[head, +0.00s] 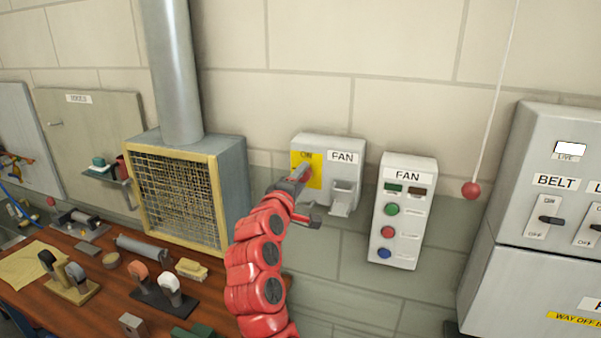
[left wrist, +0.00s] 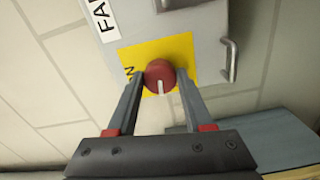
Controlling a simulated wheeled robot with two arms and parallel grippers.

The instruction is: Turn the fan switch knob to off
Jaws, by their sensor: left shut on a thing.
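The fan switch box (head: 348,147) is a grey box on the wall with a FAN label and a yellow plate (head: 316,163). In the left wrist view its red round knob (left wrist: 160,76) with a pale pointer line sits on the yellow plate (left wrist: 185,50). The pointer line is toward the bottom of that view. My left gripper (head: 305,172) reaches the knob from the front, and its fingers (left wrist: 160,84) are shut on the knob's two sides. The ON marking is partly covered by a finger; no OFF marking is visible. My right gripper is not in view.
A second FAN panel (head: 401,212) with coloured buttons is just right of the switch box. A red ball on a cord (head: 471,190) hangs farther right, before the BELT cabinet (head: 527,170). A caged vent (head: 178,190) and a cluttered wooden bench (head: 105,300) are at left.

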